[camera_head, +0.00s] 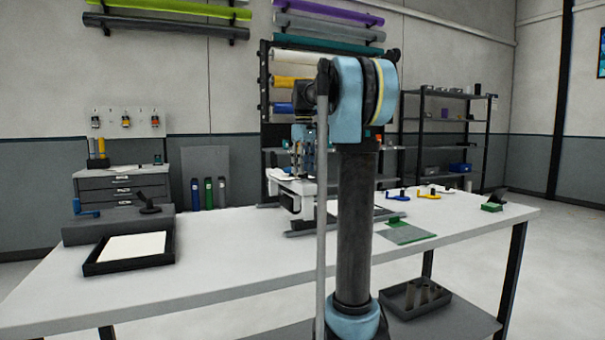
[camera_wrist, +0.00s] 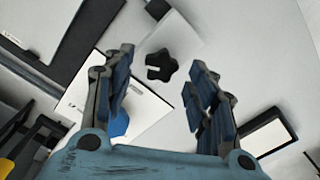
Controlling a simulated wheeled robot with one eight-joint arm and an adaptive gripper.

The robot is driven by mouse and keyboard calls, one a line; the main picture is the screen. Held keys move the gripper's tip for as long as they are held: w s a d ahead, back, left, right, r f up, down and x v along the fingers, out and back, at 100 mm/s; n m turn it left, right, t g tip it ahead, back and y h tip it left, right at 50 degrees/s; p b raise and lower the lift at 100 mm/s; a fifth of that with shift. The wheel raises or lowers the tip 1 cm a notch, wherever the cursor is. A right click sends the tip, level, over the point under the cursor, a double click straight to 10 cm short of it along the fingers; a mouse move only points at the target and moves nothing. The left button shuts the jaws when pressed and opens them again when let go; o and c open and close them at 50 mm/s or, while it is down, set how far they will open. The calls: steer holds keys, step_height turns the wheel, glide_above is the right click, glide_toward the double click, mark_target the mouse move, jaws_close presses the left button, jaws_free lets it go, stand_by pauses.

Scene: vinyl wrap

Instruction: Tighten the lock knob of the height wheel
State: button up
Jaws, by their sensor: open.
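In the wrist view a black star-shaped knob (camera_wrist: 161,65) sits on a pale part of a machine. My gripper (camera_wrist: 160,85) is open, with one finger on each side of the knob in the picture. The knob shows between and a little beyond the fingertips, and I see no finger touching it. A blue rounded part (camera_wrist: 118,124) shows partly behind the left finger. I cannot make out the height wheel for certain.
The white table (camera_head: 230,250) carries a black-framed tray (camera_head: 100,268) at left. A green-edged grey mat (camera_head: 390,238) and several small coloured tools, including a yellow one (camera_head: 428,196), lie at right. A dark bin (camera_head: 420,314) sits below. The front left tabletop is clear.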

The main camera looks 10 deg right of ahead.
steer(key=shift+f, duration=0.85)
steer(key=c, duration=1.1)
